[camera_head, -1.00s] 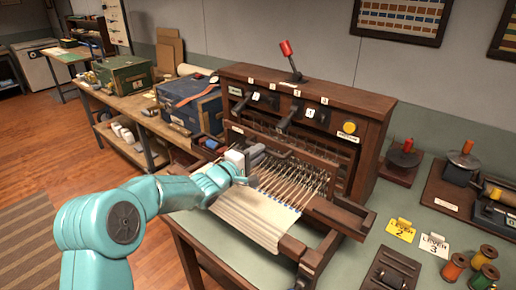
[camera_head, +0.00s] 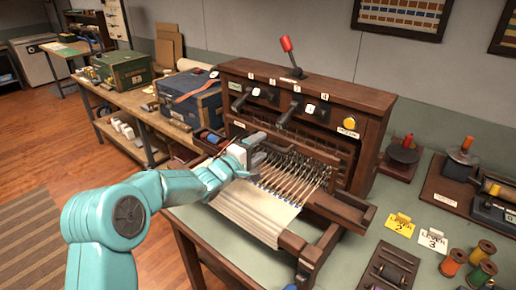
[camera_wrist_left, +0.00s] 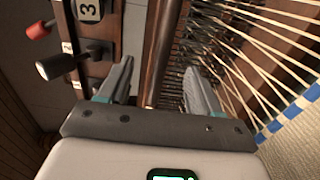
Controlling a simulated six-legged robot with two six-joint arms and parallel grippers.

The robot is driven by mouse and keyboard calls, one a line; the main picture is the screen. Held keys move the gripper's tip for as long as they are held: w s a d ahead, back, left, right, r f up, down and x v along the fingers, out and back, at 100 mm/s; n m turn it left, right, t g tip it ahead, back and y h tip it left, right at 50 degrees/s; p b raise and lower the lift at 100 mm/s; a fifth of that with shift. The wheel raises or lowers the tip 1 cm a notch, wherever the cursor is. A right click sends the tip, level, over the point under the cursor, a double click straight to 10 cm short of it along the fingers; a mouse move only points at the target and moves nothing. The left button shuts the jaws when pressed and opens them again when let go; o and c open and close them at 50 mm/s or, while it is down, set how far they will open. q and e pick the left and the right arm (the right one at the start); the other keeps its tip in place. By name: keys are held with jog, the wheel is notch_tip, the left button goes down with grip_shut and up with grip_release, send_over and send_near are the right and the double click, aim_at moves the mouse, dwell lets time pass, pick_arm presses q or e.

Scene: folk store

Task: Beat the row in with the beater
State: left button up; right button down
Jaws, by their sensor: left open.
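The loom (camera_head: 380,105) stands on the green table, with cream warp threads (camera_head: 285,178) and woven cloth (camera_head: 255,212) at its front. My left gripper (camera_head: 258,150) is at the loom's left side, by the upper end of the threads. In the left wrist view the gripper (camera_wrist_left: 158,88) is open, with one finger on each side of a dark wooden bar (camera_wrist_left: 160,45), which seems to be the beater. Whether the fingers touch it cannot be told. The wrist partly hides the bar's left end in the head view. My right gripper is out of view.
Black-handled levers (camera_head: 283,118) and a red-knobbed lever (camera_head: 287,45) stick out of the loom above the threads. Lever cards (camera_head: 400,225) and thread spools (camera_head: 453,263) lie at right. A blue box (camera_head: 190,97) stands on the left bench.

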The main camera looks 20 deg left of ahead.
pick_arm(q)
jog(key=b+v, duration=0.1)
jog(key=v, duration=0.7)
dwell(0.4)
jog(key=shift+s, duration=0.1)
dwell(1.1)
